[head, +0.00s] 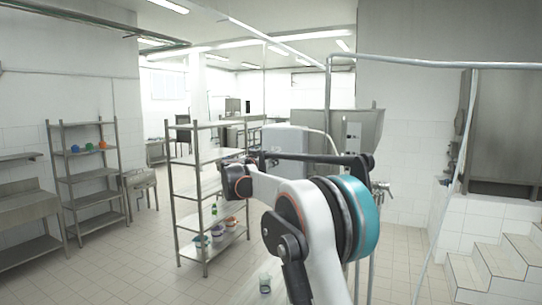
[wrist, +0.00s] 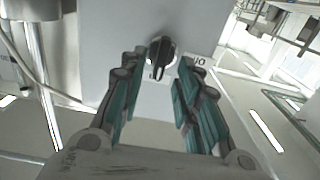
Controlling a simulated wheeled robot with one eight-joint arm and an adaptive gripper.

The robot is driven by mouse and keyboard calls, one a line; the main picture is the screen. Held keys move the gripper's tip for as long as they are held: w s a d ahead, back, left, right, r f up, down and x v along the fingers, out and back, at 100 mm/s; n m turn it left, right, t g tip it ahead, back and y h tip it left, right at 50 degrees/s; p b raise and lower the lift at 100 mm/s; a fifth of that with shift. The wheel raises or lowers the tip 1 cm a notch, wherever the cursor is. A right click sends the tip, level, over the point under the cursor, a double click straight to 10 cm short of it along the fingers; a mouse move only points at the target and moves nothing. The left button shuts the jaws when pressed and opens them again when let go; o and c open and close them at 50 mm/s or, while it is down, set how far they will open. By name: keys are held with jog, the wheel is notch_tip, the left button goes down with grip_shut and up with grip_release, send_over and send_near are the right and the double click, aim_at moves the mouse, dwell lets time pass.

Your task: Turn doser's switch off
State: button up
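The doser's switch is a black rotary knob (wrist: 161,51) with a light pointer line, on the pale grey face of the doser's box (wrist: 100,45) in the wrist view. A label with "I/O" (wrist: 200,62) is beside it on the right. My gripper (wrist: 160,72) is open, with its teal-padded fingers on either side of the knob's lower part and a gap between them. I cannot tell whether a finger touches the knob. In the head view the pale box (head: 284,138) stands behind my arm, which hides the gripper and the switch.
A steel hopper (head: 350,128) with pipes stands behind and right of the box. A metal shelf rack (head: 205,190) with cups is left of my arm. A glass (head: 265,283) stands low in front. White steps (head: 500,255) are at the right.

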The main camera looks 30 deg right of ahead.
jog(key=shift+w+d, duration=0.35)
jog(key=shift+d, duration=0.15)
grip_shut()
jog(key=shift+n, duration=0.3)
jog(key=shift+w+a+f+n+b, duration=0.2)
jog(key=shift+n+b, duration=0.6)
jog(key=shift+n, duration=2.05)
jog(key=shift+w+a+f+n+b, duration=0.15)
jog(key=shift+n+b, duration=0.7)
jog(key=shift+n, duration=2.05)
jog(key=shift+w+a+f+n+b, duration=0.2)
jog(key=shift+n+b, duration=0.6)
jog(key=shift+n, duration=2.05)
jog(key=shift+s+d, duration=0.1)
jog(key=shift+d, duration=0.05)
